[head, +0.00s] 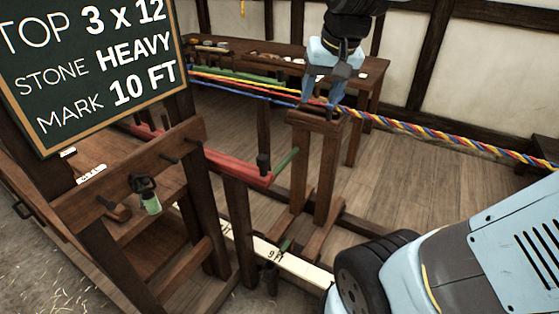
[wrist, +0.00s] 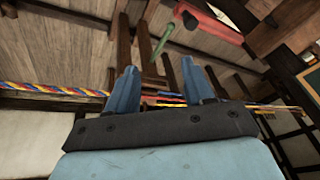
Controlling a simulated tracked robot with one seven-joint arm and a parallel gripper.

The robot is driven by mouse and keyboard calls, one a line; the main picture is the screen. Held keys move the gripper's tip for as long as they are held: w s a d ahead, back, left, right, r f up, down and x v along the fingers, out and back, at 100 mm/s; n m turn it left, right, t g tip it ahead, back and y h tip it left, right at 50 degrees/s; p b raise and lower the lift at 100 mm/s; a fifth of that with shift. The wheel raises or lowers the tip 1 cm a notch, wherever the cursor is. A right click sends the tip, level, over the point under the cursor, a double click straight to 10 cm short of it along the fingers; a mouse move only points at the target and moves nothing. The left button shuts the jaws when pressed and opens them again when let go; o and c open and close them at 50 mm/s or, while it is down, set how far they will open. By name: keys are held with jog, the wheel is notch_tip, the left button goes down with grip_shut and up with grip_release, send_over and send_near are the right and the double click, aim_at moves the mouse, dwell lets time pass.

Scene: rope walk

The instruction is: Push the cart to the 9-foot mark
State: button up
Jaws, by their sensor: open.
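The cart (head: 300,170) is a dark wooden stand with two upright posts and a crosspiece on top, standing on low runners. A pale scale (head: 300,268) runs along the floor beside it, with a "9 FT" mark (head: 275,254) near the cart's foot. My gripper (head: 322,98) is above the cart's top, fingers pointing down, open. In the wrist view the two blue fingers (wrist: 160,85) are apart, with the cart's posts (wrist: 150,65) showing between and beyond them. Whether the fingers touch the cart cannot be told.
Coloured strands (head: 245,83) pass the cart's top and continue right as a twisted rope (head: 440,137). A red bar (head: 225,165) and green rod (head: 285,160) lie left of the cart. A board (head: 90,65) reads "MARK 10 FT". A workbench (head: 270,55) stands behind.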

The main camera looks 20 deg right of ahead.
jog(key=w+f+m+g, duration=0.2)
jog(key=w+f, duration=0.1)
jog(key=w, duration=0.6)
jog(key=m+g+h, duration=0.2)
jog(key=m+g, duration=0.2)
jog(key=m, duration=0.1)
send_over(281, 164)
jog(key=w+a, duration=0.2)
notch_tip(281, 164, down, 26)
jog(key=r, duration=0.1)
jog(key=f, duration=0.4)
jog(key=s+d+f, duration=0.1)
jog(key=f, duration=0.4)
jog(key=d+f, duration=0.1)
jog(key=f, duration=0.3)
jog(key=shift+s+f, duration=0.25)
jog(key=shift+f, duration=0.15)
jog(key=shift+a, duration=0.1)
grip_shut()
jog(key=shift+w+a, duration=0.1)
